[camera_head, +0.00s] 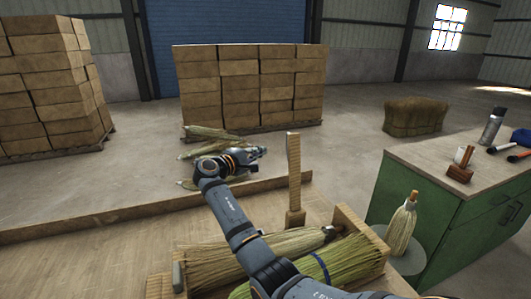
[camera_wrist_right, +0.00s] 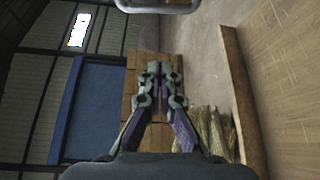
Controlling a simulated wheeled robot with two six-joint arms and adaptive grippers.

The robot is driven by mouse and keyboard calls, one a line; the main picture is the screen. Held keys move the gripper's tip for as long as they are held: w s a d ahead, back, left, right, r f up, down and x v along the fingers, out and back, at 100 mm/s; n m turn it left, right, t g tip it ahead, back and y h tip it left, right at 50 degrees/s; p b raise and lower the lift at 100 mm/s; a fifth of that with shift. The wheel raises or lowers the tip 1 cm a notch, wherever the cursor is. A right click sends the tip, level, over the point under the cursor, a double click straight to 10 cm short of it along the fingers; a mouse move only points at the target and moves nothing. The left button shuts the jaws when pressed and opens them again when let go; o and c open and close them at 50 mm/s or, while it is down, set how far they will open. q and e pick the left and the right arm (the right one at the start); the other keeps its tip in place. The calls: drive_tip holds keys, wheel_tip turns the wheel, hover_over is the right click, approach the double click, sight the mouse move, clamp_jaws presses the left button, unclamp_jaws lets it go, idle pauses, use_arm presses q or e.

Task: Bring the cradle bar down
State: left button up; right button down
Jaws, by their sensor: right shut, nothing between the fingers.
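The cradle bar seems to be the pale wooden bar (camera_head: 294,172), standing upright behind the cradle. Its lower end meets a small wooden block. The wooden cradle (camera_head: 160,285) holds straw broom bundles (camera_head: 240,258), one with a blue band; my right arm crosses in front and hides part of them. My right gripper (camera_head: 262,152) is raised to the left of the bar's upper part, apart from it in the picture. In the right wrist view its fingers (camera_wrist_right: 160,70) are together with nothing between them. My left gripper is not in view.
A green cabinet (camera_head: 408,203) with a spray can (camera_head: 491,127) and brushes stands at the right. A small broom (camera_head: 401,228) stands before it. Loose straw bundles (camera_head: 205,133) lie beyond a low wooden edge (camera_head: 110,216). Stacked boxes (camera_head: 250,85) stand farther back.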

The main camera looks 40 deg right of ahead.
drive_tip(key=s+d+p, duration=0.2)
drive_tip(key=d+p, duration=0.2)
drive_tip(key=d, duration=0.3)
drive_tip(key=shift+d+f, duration=0.15)
drive_tip(key=shift+d, duration=0.15)
